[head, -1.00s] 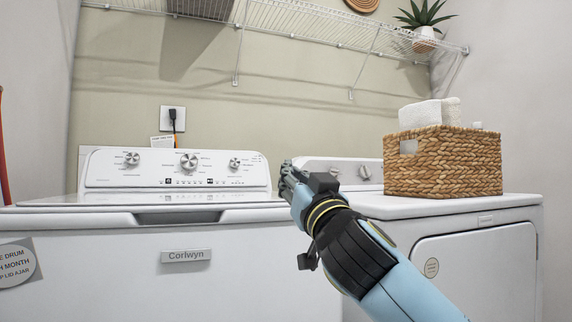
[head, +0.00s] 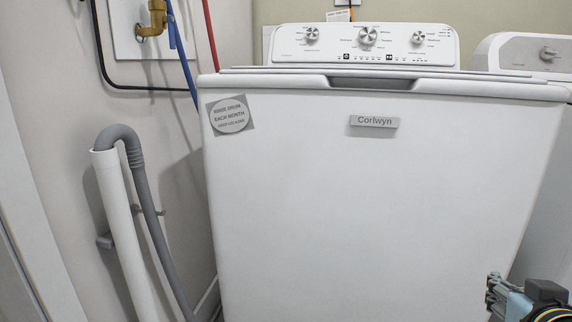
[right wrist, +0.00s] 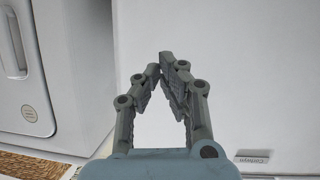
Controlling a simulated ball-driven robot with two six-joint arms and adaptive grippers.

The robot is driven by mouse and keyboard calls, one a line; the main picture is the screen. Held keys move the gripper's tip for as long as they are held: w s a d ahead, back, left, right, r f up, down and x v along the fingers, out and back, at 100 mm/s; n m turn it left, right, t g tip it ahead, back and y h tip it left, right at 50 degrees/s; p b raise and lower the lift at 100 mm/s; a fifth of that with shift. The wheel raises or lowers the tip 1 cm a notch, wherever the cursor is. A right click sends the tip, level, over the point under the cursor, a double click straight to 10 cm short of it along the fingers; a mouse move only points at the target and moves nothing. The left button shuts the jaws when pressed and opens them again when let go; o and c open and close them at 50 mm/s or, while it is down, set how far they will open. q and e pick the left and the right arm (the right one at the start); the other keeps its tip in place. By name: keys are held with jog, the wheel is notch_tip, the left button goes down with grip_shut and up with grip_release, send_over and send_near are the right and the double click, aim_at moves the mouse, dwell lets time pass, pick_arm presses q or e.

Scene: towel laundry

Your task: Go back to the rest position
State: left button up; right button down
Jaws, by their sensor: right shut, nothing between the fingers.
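My right gripper (head: 496,292) is at the lower right corner of the head view, low in front of the washer. In the right wrist view the two fingers of my right gripper (right wrist: 164,68) come together at their tips with nothing held. The white washer (head: 380,180) fills the middle of the head view, with its lid down. My left gripper does not show in the head view.
A grey drain hose (head: 150,215) hooks into a white standpipe (head: 125,235) left of the washer. The wall stands close on the left.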

jog(key=s+a+f+n+g+y, duration=0.25)
jog(key=s+f+g, duration=0.35)
jog(key=s+f, duration=0.85)
jog(key=s+a+f+n+g+y, duration=0.2)
jog(key=s+a+f+g, duration=0.3)
jog(key=s+f, duration=0.9)
pick_arm(q)
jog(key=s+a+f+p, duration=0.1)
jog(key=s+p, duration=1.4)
jog(key=p, duration=0.1)
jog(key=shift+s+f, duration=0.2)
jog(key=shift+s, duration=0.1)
pick_arm(e)
jog(key=s+d+g, duration=0.1)
jog(key=s+d, duration=0.1)
jog(key=s, duration=1.4)
jog(key=shift+f, duration=0.15)
jog(key=shift+s+d+h, duration=0.15)
jog(key=shift+d+h, duration=0.05)
jog(key=shift+h, duration=0.05)
